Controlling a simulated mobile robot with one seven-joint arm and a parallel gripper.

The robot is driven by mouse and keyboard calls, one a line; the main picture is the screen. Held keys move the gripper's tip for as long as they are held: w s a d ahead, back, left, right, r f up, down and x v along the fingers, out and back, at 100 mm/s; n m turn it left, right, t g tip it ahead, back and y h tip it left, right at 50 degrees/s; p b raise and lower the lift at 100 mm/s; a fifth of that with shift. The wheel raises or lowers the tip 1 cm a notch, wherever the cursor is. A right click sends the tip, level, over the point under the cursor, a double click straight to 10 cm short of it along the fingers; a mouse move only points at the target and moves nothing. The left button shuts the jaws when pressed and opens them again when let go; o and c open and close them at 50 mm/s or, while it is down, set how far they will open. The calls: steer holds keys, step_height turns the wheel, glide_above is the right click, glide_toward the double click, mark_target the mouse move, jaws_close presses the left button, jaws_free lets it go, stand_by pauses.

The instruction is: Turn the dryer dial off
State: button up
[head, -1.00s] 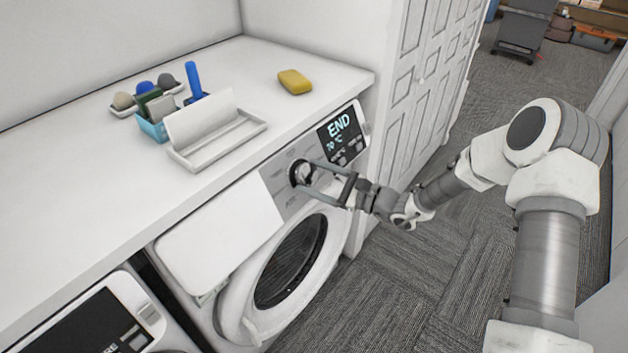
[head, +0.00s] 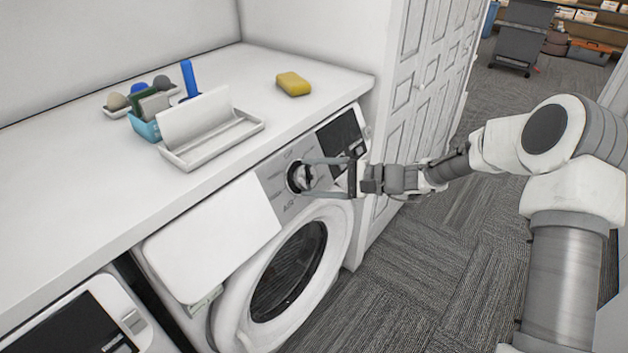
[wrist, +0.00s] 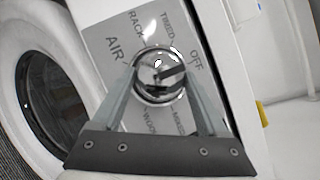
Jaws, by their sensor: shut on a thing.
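The dryer (head: 345,222) stands under the counter with its round door shut. Its dial (head: 296,177) is a round chrome knob on the grey panel; it also shows in the wrist view (wrist: 158,72), with labels around it, among them AIR, RACK, TIMED and OFF. The dial's dark pointer bar slants toward the right, on the OFF side. My gripper (head: 304,178) is shut on the dial, one finger on each side, and the fingers hide part of its rim. The dryer's display (head: 340,133) is dark.
The counter (head: 80,190) above holds a yellow sponge (head: 293,84), a white tray (head: 215,140) and a blue caddy (head: 146,128). A second machine (head: 95,315) is at lower left. A white panelled door (head: 425,75) stands to the right; carpet floor beside it is clear.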

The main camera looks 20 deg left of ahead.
stand_by(0.4)
steer(key=o, duration=1.3)
steer(key=shift+c, duration=0.2)
steer(key=d+r+p, duration=0.1)
steer(key=d+r, duration=0.2)
steer(key=d, duration=1.4)
steer(key=shift+p, duration=0.3)
steer(key=shift+w+r, duration=0.1)
